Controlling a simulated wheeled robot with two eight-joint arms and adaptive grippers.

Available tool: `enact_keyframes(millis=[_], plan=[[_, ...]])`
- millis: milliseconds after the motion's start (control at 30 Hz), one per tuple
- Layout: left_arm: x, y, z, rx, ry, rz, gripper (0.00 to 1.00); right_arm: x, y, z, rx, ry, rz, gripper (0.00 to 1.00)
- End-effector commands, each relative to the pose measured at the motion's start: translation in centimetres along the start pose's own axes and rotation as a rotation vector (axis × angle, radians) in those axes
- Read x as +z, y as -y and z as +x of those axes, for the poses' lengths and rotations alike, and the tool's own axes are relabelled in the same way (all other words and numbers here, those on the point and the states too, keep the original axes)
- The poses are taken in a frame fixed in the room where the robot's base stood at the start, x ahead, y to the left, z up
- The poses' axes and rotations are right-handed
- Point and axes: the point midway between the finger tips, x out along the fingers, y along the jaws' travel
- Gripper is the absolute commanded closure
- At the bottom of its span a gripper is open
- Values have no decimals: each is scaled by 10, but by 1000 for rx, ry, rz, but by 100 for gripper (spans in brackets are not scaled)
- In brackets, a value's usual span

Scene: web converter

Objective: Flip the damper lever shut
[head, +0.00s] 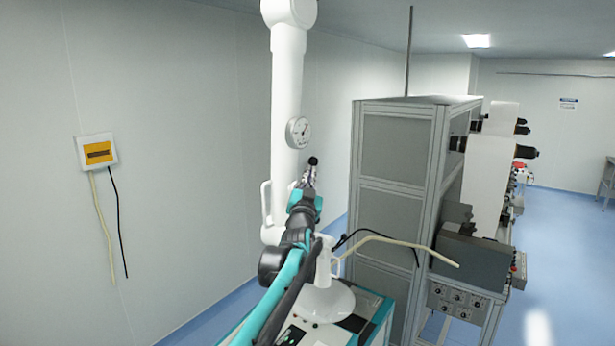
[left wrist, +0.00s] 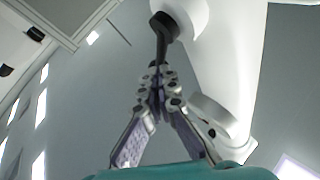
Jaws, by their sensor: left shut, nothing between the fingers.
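The damper lever (head: 313,161) shows in the head view as a small black knob just above my left gripper, beside the white duct (head: 288,85). In the left wrist view, the lever (left wrist: 162,35) is a dark stem with a thicker rounded end, in front of the white duct (left wrist: 222,65). My left gripper (head: 309,178) is shut and empty. Its fingertips (left wrist: 156,76) meet at the near end of the dark stem; I cannot tell whether they touch it. The gripper hides the lower part of the lever in the head view. My right gripper is not in view.
A tall grey cabinet (head: 395,190) stands close on the right. A white box with a yellow panel (head: 97,152) hangs on the left wall. Beige and black hoses (head: 400,241) run below right.

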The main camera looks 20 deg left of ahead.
Motion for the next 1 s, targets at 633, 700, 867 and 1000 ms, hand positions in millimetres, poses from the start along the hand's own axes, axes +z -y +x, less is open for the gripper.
enact_keyframes(millis=[633, 700, 867, 1000], plan=[[16, -17, 13, 59, 101, 57, 100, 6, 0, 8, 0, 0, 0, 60], [17, -18, 14, 59, 101, 57, 100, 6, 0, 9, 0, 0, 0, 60], [18, -19, 15, 59, 101, 57, 100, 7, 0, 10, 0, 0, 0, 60], [19, -20, 15, 59, 101, 57, 100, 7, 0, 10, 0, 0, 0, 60]])
